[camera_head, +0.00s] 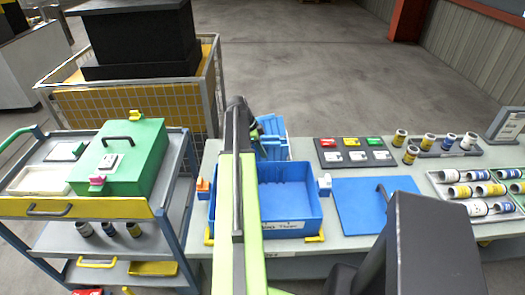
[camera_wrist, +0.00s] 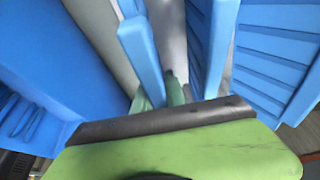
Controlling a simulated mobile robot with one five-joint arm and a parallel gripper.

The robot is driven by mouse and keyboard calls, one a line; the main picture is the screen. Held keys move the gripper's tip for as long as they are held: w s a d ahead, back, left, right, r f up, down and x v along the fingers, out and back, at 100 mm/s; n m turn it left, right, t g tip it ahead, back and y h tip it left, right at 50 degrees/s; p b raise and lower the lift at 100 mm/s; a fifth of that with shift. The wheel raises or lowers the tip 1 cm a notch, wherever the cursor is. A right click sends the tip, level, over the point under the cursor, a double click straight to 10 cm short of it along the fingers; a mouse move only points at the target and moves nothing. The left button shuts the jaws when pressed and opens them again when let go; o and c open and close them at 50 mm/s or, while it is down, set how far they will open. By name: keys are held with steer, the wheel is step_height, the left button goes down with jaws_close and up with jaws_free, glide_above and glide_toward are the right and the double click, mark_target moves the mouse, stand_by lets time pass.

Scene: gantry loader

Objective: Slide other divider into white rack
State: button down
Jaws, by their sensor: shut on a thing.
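My gripper shows in the wrist view (camera_wrist: 160,92), with its green fingers closed on the lower end of a thin blue divider (camera_wrist: 142,52). In the head view my arm reaches over the blue bin, and my gripper (camera_head: 262,148) is at the bin's far edge, largely hidden. Blue slotted panels (camera_wrist: 265,55) stand just right of the held divider in the wrist view, with a visible gap between. They appear in the head view as a blue rack-like piece (camera_head: 272,126) behind the bin. I cannot make out a white rack; the visible slotted panels are blue.
The blue bin (camera_head: 312,212) stands on the grey table, with a blue board (camera_head: 350,215) to its right. A cart with a green case (camera_head: 135,165) stands left. A mesh cage (camera_head: 150,105) is behind.

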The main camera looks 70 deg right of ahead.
mark_target(264, 143)
steer(key=shift+f+b, duration=0.7)
steer(key=shift+f, duration=0.15)
jaws_free()
steer(key=shift+r, duration=0.1)
steer(key=shift+r, duration=0.1)
step_height(264, 143, up, 7)
steer(key=p, duration=0.7)
stand_by(0.6)
